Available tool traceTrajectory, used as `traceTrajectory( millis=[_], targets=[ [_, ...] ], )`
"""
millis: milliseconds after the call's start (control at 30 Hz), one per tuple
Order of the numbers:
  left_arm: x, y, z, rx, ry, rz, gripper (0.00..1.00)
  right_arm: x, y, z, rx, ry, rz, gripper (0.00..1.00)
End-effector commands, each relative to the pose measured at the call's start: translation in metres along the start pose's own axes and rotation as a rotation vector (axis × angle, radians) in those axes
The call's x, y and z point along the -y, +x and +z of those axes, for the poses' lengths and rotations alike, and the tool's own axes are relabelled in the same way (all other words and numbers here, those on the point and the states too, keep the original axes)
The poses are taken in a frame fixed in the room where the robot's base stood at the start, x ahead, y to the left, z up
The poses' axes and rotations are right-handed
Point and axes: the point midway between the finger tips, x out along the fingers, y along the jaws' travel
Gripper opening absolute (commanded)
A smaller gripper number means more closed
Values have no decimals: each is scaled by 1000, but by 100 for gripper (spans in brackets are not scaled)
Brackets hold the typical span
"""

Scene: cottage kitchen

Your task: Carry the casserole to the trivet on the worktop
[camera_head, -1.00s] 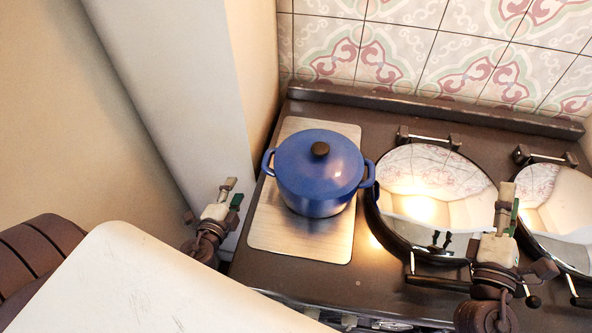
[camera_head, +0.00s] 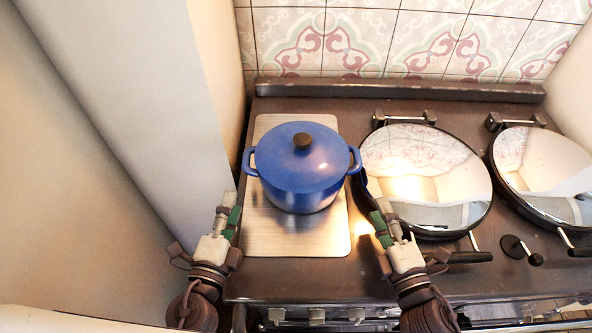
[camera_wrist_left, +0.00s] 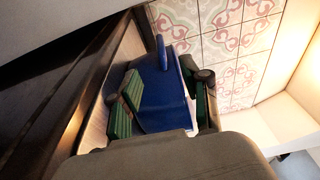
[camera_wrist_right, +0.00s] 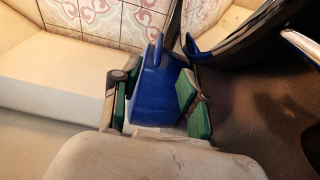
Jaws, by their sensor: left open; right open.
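The blue casserole (camera_head: 303,175) has its lid on, with a dark knob and a loop handle on each side. It stands upright on a metal plate on the range. My left gripper (camera_head: 230,212) is open, in front of and left of the casserole. My right gripper (camera_head: 383,218) is open, in front of and right of it. Neither gripper appears to touch the pot. The casserole shows between the green finger pads in the left wrist view (camera_wrist_left: 163,98) and in the right wrist view (camera_wrist_right: 153,92). I do not see the trivet.
The metal plate (camera_head: 275,235) lies on the dark range top (camera_head: 300,277). Two shiny round hob lids (camera_head: 425,165) with dark handles lie to the right. A pale wall edge (camera_head: 180,110) stands close on the left, and a tiled wall (camera_head: 400,40) is behind.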

Motion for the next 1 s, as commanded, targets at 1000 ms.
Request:
traceTrajectory(
  millis=[1000],
  targets=[
    [0, 124, 1, 2, -2, -1, 47, -1, 124, 1, 1, -5, 3, 44]
  ],
)
